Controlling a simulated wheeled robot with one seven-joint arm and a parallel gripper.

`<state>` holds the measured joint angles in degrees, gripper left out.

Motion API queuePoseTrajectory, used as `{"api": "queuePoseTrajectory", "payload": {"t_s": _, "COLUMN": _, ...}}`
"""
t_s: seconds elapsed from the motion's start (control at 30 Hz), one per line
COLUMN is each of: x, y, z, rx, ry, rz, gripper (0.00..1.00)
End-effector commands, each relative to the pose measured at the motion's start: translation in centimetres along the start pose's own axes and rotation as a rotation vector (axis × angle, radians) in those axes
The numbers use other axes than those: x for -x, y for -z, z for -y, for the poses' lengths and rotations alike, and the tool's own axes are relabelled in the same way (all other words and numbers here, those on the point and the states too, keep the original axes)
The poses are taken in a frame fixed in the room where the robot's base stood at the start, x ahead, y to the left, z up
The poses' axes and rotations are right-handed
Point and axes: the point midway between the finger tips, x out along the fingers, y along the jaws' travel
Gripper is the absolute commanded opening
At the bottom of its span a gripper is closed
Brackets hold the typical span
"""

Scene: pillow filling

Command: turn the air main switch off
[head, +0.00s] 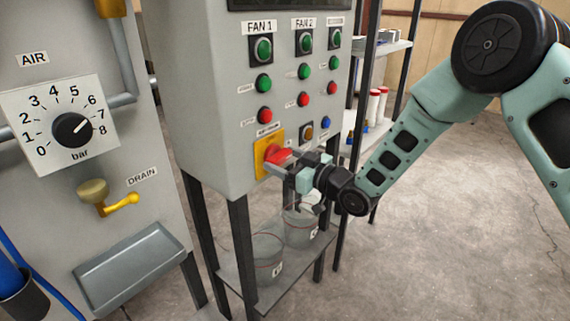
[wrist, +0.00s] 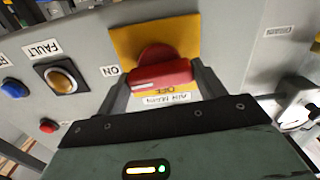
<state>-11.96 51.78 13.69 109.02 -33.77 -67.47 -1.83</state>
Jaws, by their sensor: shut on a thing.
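The air main switch is a red rotary handle (head: 277,153) on a yellow plate (head: 260,160), low on the front of the grey control cabinet. In the wrist view the red handle (wrist: 160,72) lies crosswise between my two fingers, in front of its yellow plate (wrist: 128,40). An OFF mark and an AIR MAIN label (wrist: 167,98) show upside down by the handle, and an ON label (wrist: 110,70) is to its left. My gripper (head: 284,162) is shut on the handle, one finger at each end. Which mark the handle points to is hard to tell.
Green, red and blue buttons (head: 264,83) sit above the switch. A FAULT button (wrist: 61,80) is close by. Buckets (head: 266,257) stand on the shelf below. An air dial (head: 73,129) and yellow drain valve (head: 122,201) are at left. The floor at right is clear.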

Motion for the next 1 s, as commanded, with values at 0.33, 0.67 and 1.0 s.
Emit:
{"api": "queuePoseTrajectory", "payload": {"t_s": 0.33, "x": 0.02, "y": -0.73, "z": 0.05, "rx": 0.266, "ry": -0.001, "rz": -0.004, "gripper": 0.46}}
{"api": "queuePoseTrajectory", "payload": {"t_s": 0.67, "x": 0.04, "y": -0.82, "z": 0.09, "rx": 0.581, "ry": 0.000, "rz": -0.003, "gripper": 0.46}}
{"api": "queuePoseTrajectory", "payload": {"t_s": 1.0, "x": 0.03, "y": -0.81, "z": 0.11, "rx": 0.904, "ry": -0.001, "rz": -0.003, "gripper": 0.46}}
